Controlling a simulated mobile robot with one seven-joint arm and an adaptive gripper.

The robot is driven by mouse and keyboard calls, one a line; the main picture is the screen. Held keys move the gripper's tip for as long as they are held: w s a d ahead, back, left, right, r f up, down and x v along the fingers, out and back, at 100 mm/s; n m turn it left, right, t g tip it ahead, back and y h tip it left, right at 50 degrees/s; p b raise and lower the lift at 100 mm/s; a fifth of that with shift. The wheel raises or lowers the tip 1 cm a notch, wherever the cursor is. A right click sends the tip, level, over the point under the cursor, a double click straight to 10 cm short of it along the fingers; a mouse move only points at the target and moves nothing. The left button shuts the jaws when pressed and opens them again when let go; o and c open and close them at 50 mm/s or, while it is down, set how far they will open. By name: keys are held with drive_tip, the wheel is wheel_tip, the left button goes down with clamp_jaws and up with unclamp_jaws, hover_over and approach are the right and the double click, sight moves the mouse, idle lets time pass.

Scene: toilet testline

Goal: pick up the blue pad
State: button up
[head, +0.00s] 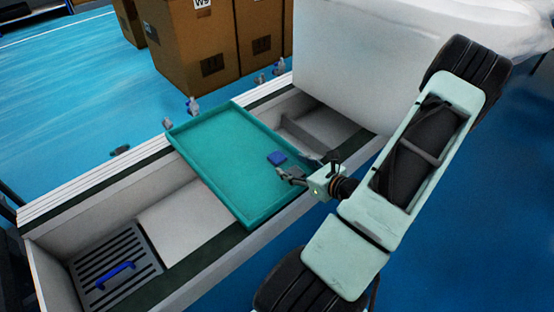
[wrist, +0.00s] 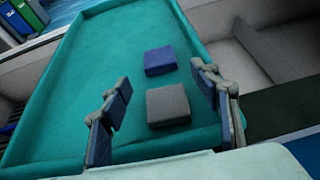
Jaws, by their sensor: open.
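The blue pad (wrist: 159,61) is a small flat square block lying on the teal tray (wrist: 75,75). In the head view the blue pad (head: 277,158) lies near the right edge of the tray (head: 205,150). A grey pad (wrist: 168,105) lies on the tray just nearer to me than the blue one, with a small gap between them. My gripper (wrist: 168,112) is open and empty, its fingers on either side of the grey pad in the wrist picture, with the blue pad farther ahead. In the head view my gripper (head: 288,175) is close beside the blue pad.
The tray rests across a long white trough (head: 70,225). A slotted grate with a blue handle (head: 116,274) is at lower left. Cardboard boxes (head: 205,45) stand behind, and a large white block (head: 345,75) rises at upper right. Small fittings (head: 193,106) line the far rim.

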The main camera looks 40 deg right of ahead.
sight(281, 160)
drive_tip(key=b+x, duration=0.1)
drive_tip(key=x, duration=0.3)
drive_tip(key=shift+w+f, duration=0.1)
drive_tip(key=shift+w, duration=0.1)
drive_tip(key=shift+c, duration=0.7)
drive_tip(key=c, duration=0.7)
